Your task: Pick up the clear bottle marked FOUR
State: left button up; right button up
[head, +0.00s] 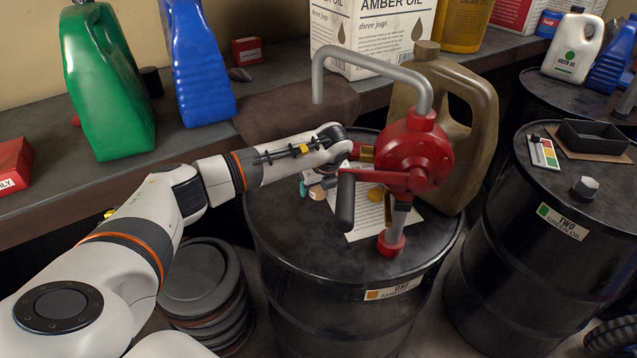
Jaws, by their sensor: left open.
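No clear bottle marked FOUR can be made out in the head view. My left arm reaches in from the left over the black drum marked ONE (290,235). My left gripper (324,182) is small and partly hidden by its own wrist and the red hand pump (421,158). It is open, low over the drum top beside the pump. Small teal and tan bits show by its fingers; I cannot tell what they are. My right gripper is not in view.
A brown jug (470,85) stands behind the pump, and a paper sheet (370,222) lies under it. A drum marked TWO (520,255) is at right. Green (105,90) and blue (197,65) jugs stand on the bench. Black round items (205,280) are stacked below.

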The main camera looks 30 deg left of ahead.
pick_arm(q)
jog(key=c, duration=1.1)
jog(key=shift+r, duration=0.2)
